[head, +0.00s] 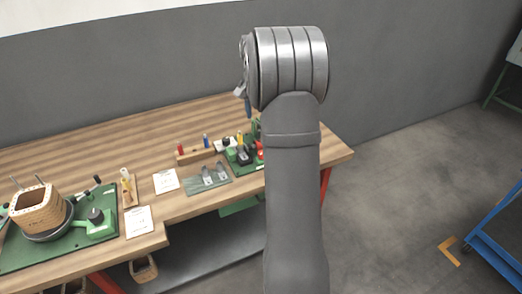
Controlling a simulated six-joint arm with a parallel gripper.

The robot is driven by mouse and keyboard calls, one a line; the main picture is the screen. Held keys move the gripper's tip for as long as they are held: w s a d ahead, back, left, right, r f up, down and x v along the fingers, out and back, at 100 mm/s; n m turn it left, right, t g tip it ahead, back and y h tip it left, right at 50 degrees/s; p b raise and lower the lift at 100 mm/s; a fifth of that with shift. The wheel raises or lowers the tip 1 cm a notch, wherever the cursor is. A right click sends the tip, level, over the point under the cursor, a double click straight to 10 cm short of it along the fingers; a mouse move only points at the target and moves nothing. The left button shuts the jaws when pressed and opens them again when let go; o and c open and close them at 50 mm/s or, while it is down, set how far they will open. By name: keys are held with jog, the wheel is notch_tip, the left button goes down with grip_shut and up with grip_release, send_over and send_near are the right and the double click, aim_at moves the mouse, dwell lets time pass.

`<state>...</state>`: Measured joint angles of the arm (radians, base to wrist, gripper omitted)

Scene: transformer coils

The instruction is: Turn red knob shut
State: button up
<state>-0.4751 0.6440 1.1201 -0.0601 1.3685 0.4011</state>
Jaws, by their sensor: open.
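A small red part (260,150) shows on a green device (241,156) at the right part of the wooden bench. It may be the red knob, but it is too small to tell, and my arm hides what lies to its right. My gripper (245,103) shows only in part, past the left edge of my wrist and above the back of the bench. It is open, apart from the green device, and I see nothing held in it. Most of it is hidden behind my wrist.
The wooden bench (95,150) carries a rack (196,155) with upright tools, white cards (139,221), a grey-green mat (208,180) with metal parts, and a coil (40,208) on a green plate (85,238). A blue cart (498,255) stands at the right. Bare bench lies behind.

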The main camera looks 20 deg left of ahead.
jog(key=shift+n, duration=0.8)
jog(key=f, duration=1.1)
jog(key=w+f, duration=0.1)
jog(key=f, duration=0.5)
jog(key=shift+d, duration=0.3)
